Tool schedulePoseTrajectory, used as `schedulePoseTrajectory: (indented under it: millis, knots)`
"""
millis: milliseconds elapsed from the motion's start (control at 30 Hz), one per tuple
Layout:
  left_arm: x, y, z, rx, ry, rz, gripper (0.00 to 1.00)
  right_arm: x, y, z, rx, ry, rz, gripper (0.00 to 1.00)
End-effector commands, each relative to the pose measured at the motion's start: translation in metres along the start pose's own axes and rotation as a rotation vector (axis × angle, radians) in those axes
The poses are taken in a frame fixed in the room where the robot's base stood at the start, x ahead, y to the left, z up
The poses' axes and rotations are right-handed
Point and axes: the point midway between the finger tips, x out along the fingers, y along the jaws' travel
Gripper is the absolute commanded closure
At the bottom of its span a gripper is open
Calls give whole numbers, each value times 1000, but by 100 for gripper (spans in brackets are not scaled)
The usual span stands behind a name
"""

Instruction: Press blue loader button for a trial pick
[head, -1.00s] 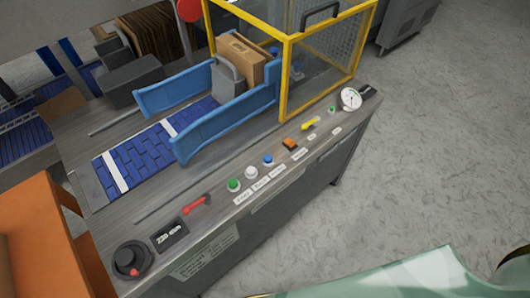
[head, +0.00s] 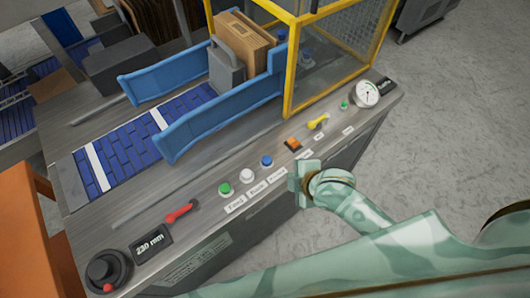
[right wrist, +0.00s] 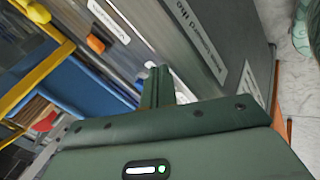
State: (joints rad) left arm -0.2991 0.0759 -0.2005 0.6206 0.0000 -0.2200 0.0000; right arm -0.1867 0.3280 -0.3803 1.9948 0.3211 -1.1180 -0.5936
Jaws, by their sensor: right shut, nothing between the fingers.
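The blue button (head: 266,161) sits on the front control strip of the machine, to the right of a white button (head: 247,175) and a green button (head: 225,189). Small labels lie in front of them. My right gripper (head: 300,176) is shut and empty, near the panel's front edge, right of and in front of the blue button and apart from it. The shut fingers (right wrist: 158,86) also show in the right wrist view, beside the panel edge. I cannot make out the blue button there. My left gripper is out of view.
An orange rocker switch (head: 293,145), a yellow lever (head: 318,122) and a gauge (head: 367,93) line the panel to the right. A red lever (head: 181,211) and a black knob (head: 104,270) are at left. Blue guide rails (head: 215,120) and a yellow-framed guard (head: 292,70) stand behind.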

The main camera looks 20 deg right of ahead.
Motion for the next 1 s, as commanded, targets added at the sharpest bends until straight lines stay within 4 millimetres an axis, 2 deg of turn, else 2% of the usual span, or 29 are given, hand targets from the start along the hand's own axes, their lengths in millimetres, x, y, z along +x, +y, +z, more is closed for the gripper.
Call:
schedulePoseTrajectory:
  millis: [167, 300, 400, 500, 600, 700, 1000]
  knots:
    - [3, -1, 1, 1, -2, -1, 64, 1, 42, -41, -364, 165, 49, 100]
    - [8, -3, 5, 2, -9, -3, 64, -8, 76, -75, -841, 325, 116, 100]
    - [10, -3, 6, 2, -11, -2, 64, -18, 92, -82, -1160, 403, 161, 100]
    - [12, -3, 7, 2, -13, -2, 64, -26, 104, -80, -1402, 452, 196, 100]
    - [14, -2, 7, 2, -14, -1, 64, -34, 112, -75, -1563, 479, 221, 100]
    - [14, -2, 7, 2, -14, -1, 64, -38, 117, -71, -1654, 494, 237, 100]
    - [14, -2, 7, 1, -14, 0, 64, -41, 119, -69, -1700, 503, 247, 100]
